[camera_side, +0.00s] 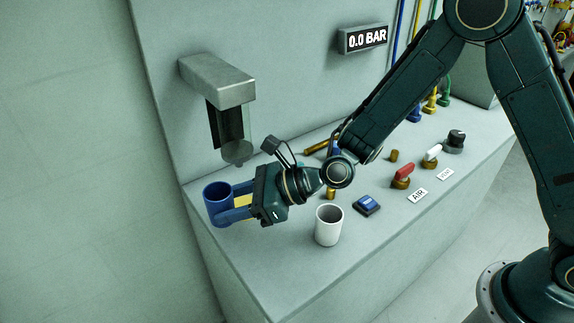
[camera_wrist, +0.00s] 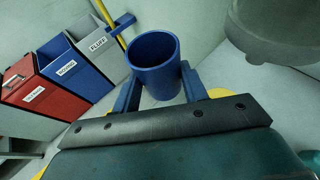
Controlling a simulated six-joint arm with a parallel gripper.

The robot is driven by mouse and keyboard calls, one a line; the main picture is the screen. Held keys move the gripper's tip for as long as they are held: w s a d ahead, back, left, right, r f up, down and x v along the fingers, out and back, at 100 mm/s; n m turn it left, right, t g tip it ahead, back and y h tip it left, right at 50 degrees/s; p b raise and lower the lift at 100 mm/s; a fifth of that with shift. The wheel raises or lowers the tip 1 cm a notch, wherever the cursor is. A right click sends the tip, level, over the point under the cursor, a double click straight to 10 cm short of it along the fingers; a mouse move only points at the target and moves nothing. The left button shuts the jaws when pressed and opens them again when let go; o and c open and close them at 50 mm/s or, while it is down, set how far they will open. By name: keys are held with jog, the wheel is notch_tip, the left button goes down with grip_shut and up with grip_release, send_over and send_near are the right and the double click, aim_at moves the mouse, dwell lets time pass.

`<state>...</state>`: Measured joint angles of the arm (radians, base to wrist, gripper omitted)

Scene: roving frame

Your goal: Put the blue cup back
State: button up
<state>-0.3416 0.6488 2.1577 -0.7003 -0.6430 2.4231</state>
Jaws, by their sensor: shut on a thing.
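The blue cup (camera_side: 217,204) is at the far left end of the grey counter, upright, with its open rim up. My gripper (camera_side: 232,202) reaches it from the right, with its blue fingers shut on the cup's sides. In the wrist view the cup (camera_wrist: 153,65) stands between the two fingers (camera_wrist: 158,88), and its inside looks empty. The cup overlaps the counter's left edge in the side view. I cannot tell whether its base touches the counter or hangs clear of it.
A grey wall dispenser (camera_side: 217,80) with a clear cylinder hangs above and behind the cup. A white cup (camera_side: 328,225) stands right of my gripper. A blue switch (camera_side: 367,205) and red-handled valve (camera_side: 402,176) lie farther right. Labelled bins (camera_wrist: 70,70) show in the wrist view.

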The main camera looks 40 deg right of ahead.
jog(key=s+d+r, duration=0.2)
jog(key=d+r, duration=0.4)
jog(key=d, duration=0.3)
jog(key=w+d+m+t+h, duration=0.2)
jog(key=d+m+h, duration=0.1)
jog(key=d, duration=0.8)
jog(key=w+d+m+t+h, duration=0.2)
jog(key=d+m+h, duration=0.1)
jog(key=d, duration=0.8)
jog(key=shift+f+m+t+h, duration=0.35)
jog(key=shift+m+t+h, duration=0.05)
jog(key=shift+m, duration=0.2)
jog(key=a+f+n+g+y, duration=0.1)
jog(key=a+f+n+y, duration=0.1)
jog(key=a, duration=1.1)
jog(key=s+a+f+n+g+y, duration=0.1)
jog(key=a+f, duration=0.3)
jog(key=a, duration=1)
jog(key=a+f+n+g+y, duration=0.1)
jog(key=a+f, duration=0.3)
jog(key=a, duration=1)
jog(key=shift+s+n+g+y, duration=0.25)
jog(key=shift+n+g+y, duration=0.05)
jog(key=shift+n+y, duration=0.6)
jog(key=shift+f, duration=0.1)
